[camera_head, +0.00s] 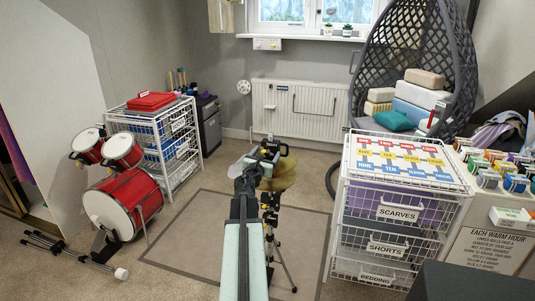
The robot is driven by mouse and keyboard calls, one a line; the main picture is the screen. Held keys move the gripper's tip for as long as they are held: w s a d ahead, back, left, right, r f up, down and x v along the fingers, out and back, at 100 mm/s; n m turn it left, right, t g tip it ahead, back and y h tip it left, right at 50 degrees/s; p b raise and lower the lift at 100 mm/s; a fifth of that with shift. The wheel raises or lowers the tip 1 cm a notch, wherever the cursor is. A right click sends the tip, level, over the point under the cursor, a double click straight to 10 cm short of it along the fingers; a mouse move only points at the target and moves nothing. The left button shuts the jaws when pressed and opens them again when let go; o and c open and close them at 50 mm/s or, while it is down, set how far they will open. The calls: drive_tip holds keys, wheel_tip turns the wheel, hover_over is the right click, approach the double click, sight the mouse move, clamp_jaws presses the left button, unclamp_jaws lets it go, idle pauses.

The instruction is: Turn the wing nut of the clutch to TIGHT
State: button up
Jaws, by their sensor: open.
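A brass hi-hat cymbal (284,178) sits on a black stand (271,222) in the middle of the room. Above the cymbal is a small dark clutch (271,145) with a pale label too small to read and a dark loop at its right. The wing nut itself cannot be made out, nor which way it is turned. My arm reaches up from the bottom centre. My gripper (262,158) is open at the clutch, just above the cymbal. Whether its fingers touch the clutch cannot be told.
A red drum kit (124,203) stands at left, with a fallen black stand (72,254) on the floor. A white wire drawer unit (388,215) stands close at right. A rug (192,240) lies under the hi-hat stand. A radiator (300,111) is behind.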

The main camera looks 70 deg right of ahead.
drive_tip(key=c, duration=1.3)
drive_tip(key=shift+w+d+r, duration=0.1)
drive_tip(key=shift+w+d, duration=0.05)
drive_tip(key=shift+d, duration=0.3)
drive_tip(key=shift+c, duration=0.4)
drive_tip(key=shift+a, duration=0.45)
drive_tip(key=m, duration=0.6)
drive_tip(key=shift+s+m, duration=0.2)
drive_tip(key=shift+m, duration=0.2)
drive_tip(key=m, duration=0.4)
drive_tip(key=shift+f, duration=0.25)
drive_tip(key=shift+f+m, duration=0.1)
drive_tip(key=shift+m, duration=2.4)
